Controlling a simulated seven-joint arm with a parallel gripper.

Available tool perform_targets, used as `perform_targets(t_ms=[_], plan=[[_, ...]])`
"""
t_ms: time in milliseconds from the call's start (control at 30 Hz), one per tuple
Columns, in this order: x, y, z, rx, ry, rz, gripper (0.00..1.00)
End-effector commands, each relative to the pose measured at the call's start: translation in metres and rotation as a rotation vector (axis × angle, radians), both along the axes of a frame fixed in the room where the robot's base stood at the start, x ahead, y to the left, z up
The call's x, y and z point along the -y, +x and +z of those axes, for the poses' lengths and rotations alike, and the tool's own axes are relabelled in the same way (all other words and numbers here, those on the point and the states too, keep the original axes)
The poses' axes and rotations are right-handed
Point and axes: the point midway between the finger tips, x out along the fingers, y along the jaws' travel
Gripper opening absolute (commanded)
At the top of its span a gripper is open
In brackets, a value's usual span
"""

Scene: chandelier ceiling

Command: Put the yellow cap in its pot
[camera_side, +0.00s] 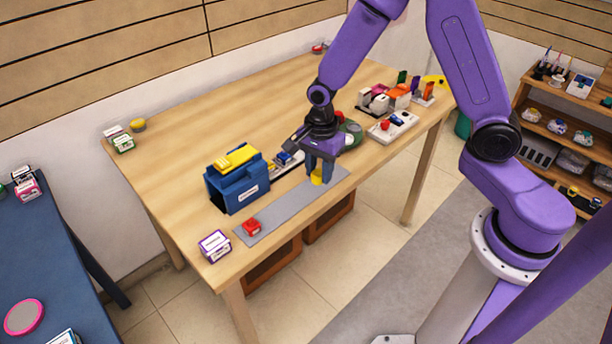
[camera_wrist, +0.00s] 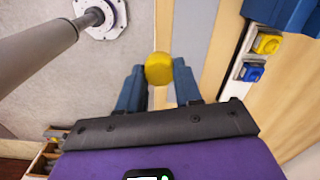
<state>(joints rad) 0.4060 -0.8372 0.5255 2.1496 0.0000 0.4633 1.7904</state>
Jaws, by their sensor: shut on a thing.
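My gripper (camera_side: 320,168) is low over the grey strip near the table's front edge, its blue fingers shut on the yellow cap (camera_side: 317,178). In the wrist view the yellow cap (camera_wrist: 159,69) sits between the two fingertips (camera_wrist: 160,80), round and smooth. I cannot tell whether it touches the strip (camera_side: 272,217). A blue box (camera_side: 237,188) with a label and a yellow piece (camera_side: 235,158) on top stands to the left of my gripper. I cannot make out which thing is the cap's pot.
A red piece (camera_side: 252,227) lies on the strip's near end, beside a white-and-purple box (camera_side: 214,247). Behind my gripper are a narrow tray with small pieces (camera_side: 287,160) and a white tray (camera_side: 394,125). The table's left part is mostly clear.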

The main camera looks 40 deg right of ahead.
Motion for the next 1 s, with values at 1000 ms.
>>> perform_targets(t_ms=[1000], plan=[[0.037, 0.014, 0.031, -0.003, -0.001, -0.122, 0.06]])
